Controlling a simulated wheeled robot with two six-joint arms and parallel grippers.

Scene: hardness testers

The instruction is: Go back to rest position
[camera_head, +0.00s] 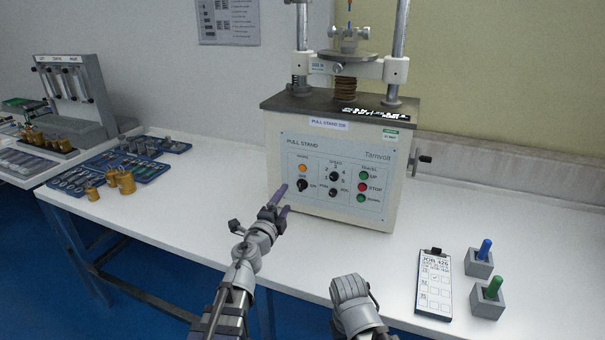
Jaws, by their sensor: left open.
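My left gripper (282,199) is in front of the lower left of the pull stand's panel. Its two purple fingers are apart, with nothing seen between them. I cannot tell whether a fingertip touches the panel. The pull stand (337,170) is a cream machine with an orange lamp (303,168), a black knob (302,185) at lower left, and green and red buttons at right. A grey part of my right arm (352,303) shows at the bottom middle; its gripper fingers do not show.
The white table (215,190) is clear left of the stand. A clipboard (434,284) and two grey blocks with a blue peg (481,258) and a green peg (488,296) lie at right. Blue trays (85,178) and brass weights (125,183) are at left.

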